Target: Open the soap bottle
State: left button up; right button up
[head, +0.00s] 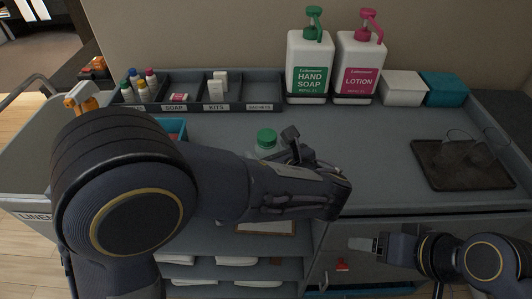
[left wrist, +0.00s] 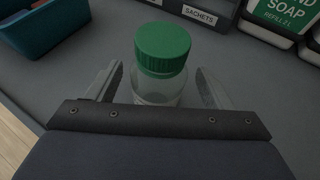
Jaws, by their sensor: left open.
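A small clear bottle with a ribbed green screw cap (head: 266,138) stands upright on the grey counter, partly hidden behind my left arm in the head view. In the left wrist view its green cap (left wrist: 163,47) is on top and its clear body (left wrist: 158,88) is between the fingers. My left gripper (left wrist: 160,88) is open, one finger on each side of the bottle, with gaps visible. In the head view the left gripper (head: 297,147) is beside the bottle. My right gripper (head: 364,244) is low in front of the cart; its jaws are too small to judge.
Large hand soap (head: 309,65) and lotion (head: 358,68) pump bottles stand at the back. A divided organizer (head: 236,106) with small bottles is at back left. A teal bin (left wrist: 45,28) is left of the bottle. A dark tray (head: 455,178) with glasses is at right; the counter centre is clear.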

pick_arm(q)
jog(key=x, duration=0.3)
jog(key=shift+w+a+f, duration=0.1)
jog(key=shift+a, duration=0.1)
jog(key=c, duration=1)
jog(key=shift+c, duration=0.2)
